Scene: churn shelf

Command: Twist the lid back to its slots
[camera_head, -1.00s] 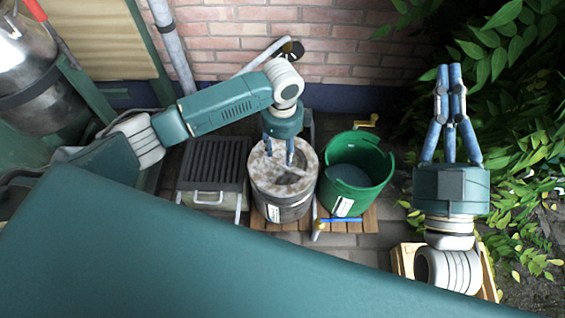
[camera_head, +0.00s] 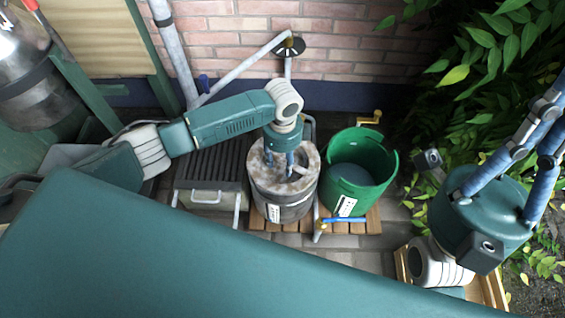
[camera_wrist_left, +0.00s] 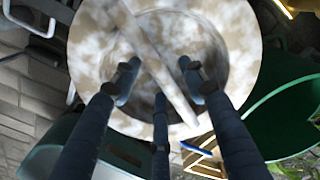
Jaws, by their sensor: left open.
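The round lid (camera_head: 302,183), mottled white and brown, sits on top of the grey cylindrical churn (camera_head: 284,208). In the left wrist view the lid (camera_wrist_left: 95,50) shows a sunken middle crossed by a straight bar (camera_wrist_left: 158,72). My left gripper (camera_head: 279,168) points down over the lid with its fingers spread, on either side of the bar. In the wrist view the gripper (camera_wrist_left: 160,85) is open, and I cannot tell whether a finger touches the bar. The lid's slots cannot be made out. My right gripper (camera_head: 530,150) is raised at the right, its fingertips cut off by the picture edge.
A green bucket (camera_head: 358,195) stands just right of the churn, with a blue-handled tap (camera_head: 345,220) in front. A slatted dark grill box (camera_head: 205,167) is at its left. A brick wall (camera_head: 335,40) is behind and leafy plants (camera_head: 490,60) fill the right.

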